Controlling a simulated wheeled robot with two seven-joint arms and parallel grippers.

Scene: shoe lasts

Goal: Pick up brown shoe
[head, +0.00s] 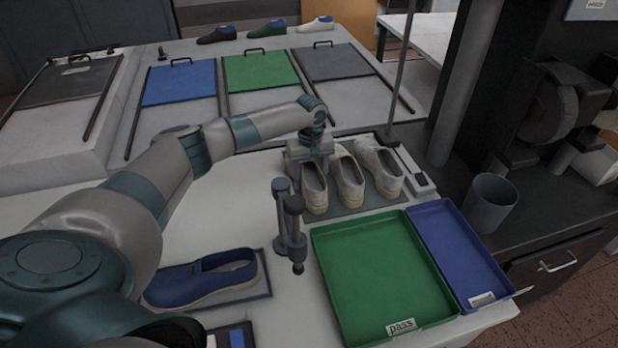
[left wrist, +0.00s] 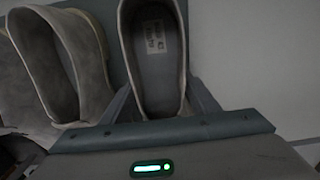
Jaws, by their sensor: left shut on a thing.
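Three grey-beige shoes stand side by side on a dark mat (head: 352,207) in the head view: the leftmost shoe (head: 315,190), the middle shoe (head: 347,184) and the right shoe (head: 380,168). My left gripper (head: 312,165) is at the back end of the leftmost shoe and shut on it. In the left wrist view the fingers (left wrist: 163,100) lie on either side of this shoe (left wrist: 155,45), with its lettered insole showing; a neighbouring shoe (left wrist: 60,65) is close at left. A dark brown shoe (head: 217,35) stands far back. My right gripper is out of view.
A green tray marked "pass" (head: 318,262) and a blue tray (head: 492,258) lie in front of the shoes. A grey upright fixture (head: 290,230) stands left of the green tray. A blue shoe (head: 205,281) rests on a mat at front left. A grey cup (head: 489,202) stands right.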

